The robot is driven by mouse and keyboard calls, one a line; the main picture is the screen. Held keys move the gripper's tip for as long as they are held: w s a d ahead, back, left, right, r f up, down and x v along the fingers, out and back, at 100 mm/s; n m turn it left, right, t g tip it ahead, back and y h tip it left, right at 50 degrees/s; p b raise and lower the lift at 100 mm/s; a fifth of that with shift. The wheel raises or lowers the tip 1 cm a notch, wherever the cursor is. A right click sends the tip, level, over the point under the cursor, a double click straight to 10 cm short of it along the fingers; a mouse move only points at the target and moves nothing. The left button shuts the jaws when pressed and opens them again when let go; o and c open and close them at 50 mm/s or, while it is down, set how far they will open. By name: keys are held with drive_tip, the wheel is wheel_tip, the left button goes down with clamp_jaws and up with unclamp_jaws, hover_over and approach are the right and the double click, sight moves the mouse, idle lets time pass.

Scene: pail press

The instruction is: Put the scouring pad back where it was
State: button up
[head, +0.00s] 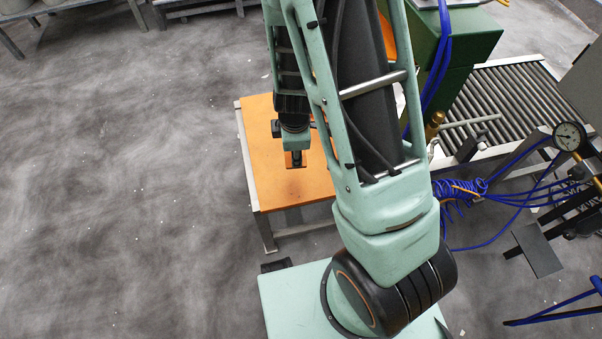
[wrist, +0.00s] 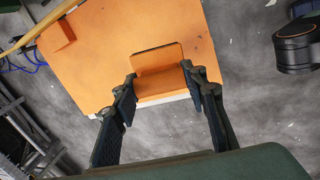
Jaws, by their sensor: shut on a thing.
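My gripper (head: 296,161) hangs over the orange tabletop (head: 265,185) in the head view. In the wrist view my gripper (wrist: 159,83) has its two dark fingers on either side of an orange block-like piece (wrist: 158,88), which I take to be the scouring pad. The piece is nearly the same colour as the tabletop (wrist: 105,60) behind it. It lies near the table's pale edge in that view. Whether it touches the tabletop is hard to tell. In the head view the piece is mostly hidden by my gripper.
Another orange piece (wrist: 57,32) lies at the table's corner in the wrist view. A green machine (head: 470,40) and a roller conveyor (head: 510,95) stand right of the table. Blue hoses (head: 465,192) and a gauge (head: 569,137) are further right.

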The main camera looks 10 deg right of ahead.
sight(305, 160)
drive_tip(key=s+d+n+g, duration=0.2)
drive_tip(key=s+d+g, duration=0.1)
drive_tip(key=s, duration=0.7)
drive_tip(key=shift+y, duration=0.3)
drive_tip(key=w+f, duration=0.1)
drive_tip(key=w, duration=0.2)
drive_tip(key=w+f+b, duration=0.1)
drive_tip(key=w+f, duration=0.1)
drive_tip(key=w, duration=0.1)
drive_tip(key=w+f, duration=0.2)
drive_tip(key=w, duration=0.1)
drive_tip(key=shift+w+a+b, duration=0.1)
drive_tip(key=shift+a+b, duration=0.2)
drive_tip(key=w+f, duration=0.2)
drive_tip(key=w+f+b, duration=0.1)
drive_tip(key=w+f, duration=0.1)
drive_tip(key=f, duration=0.1)
drive_tip(key=shift+w+f, duration=0.1)
drive_tip(key=f, duration=0.1)
drive_tip(key=f+b, duration=0.1)
drive_tip(key=f, duration=0.1)
drive_tip(key=shift+w+f, duration=0.2)
drive_tip(key=shift+f, duration=0.1)
drive_tip(key=o, duration=1.1)
